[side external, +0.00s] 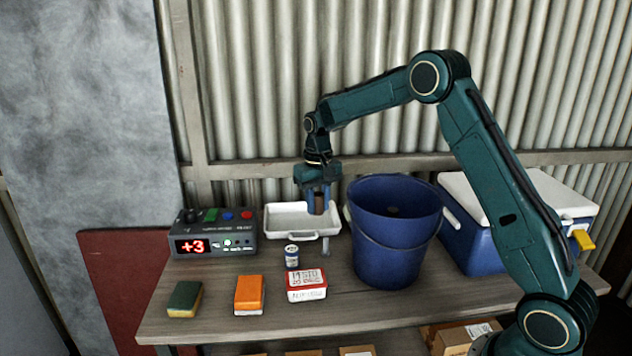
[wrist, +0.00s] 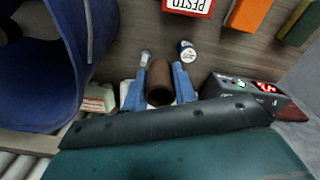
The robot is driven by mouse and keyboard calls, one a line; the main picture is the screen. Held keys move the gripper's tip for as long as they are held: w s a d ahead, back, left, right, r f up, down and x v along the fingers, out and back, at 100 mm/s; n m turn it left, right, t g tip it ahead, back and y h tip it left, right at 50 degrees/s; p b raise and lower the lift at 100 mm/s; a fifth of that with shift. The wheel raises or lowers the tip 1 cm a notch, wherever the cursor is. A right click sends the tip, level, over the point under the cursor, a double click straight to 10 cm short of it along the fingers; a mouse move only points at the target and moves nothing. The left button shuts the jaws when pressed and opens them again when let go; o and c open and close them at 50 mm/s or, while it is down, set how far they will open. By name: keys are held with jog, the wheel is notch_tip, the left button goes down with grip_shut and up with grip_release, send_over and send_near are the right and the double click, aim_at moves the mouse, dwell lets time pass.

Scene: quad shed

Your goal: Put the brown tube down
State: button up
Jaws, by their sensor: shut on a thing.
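My gripper (side external: 319,205) is shut on the brown tube (side external: 319,204) and points down. What lies directly beneath the tube is hidden there.
A blue bucket (side external: 385,250) stands close on the right, its rim near gripper height. A small can (side external: 292,257), red-and-white box (side external: 307,288), orange block (side external: 249,293) and green sponge (side external: 184,298) lie in front. A control box (side external: 215,240) is left.

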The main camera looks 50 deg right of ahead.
notch_tip(320, 180, down, 14)
jog(key=shift+r, duration=0.1)
dwell(0.4)
jog(key=shift+f, duration=2.15)
jog(key=shift+f, duration=0.1)
jog(key=o, duration=0.9)
jog(key=shift+o, duration=0.2)
notch_tip(320, 180, up, 12)
